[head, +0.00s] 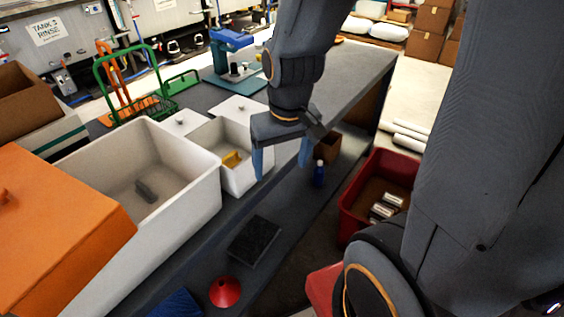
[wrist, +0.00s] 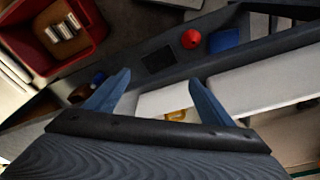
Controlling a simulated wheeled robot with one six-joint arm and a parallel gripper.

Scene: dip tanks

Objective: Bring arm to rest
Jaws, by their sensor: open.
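My gripper (head: 283,160) hangs from my arm over the dark bench in the head view, with its two blue fingers spread apart. Nothing is between them. In the head view the fingers are beside the smaller white tank (head: 243,177), which holds that yellow thing (head: 232,160). My forearm covers part of the bench's far side.
A large white tank (head: 190,200) holds a grey block. A red bin (head: 352,215) holds silvery cans.

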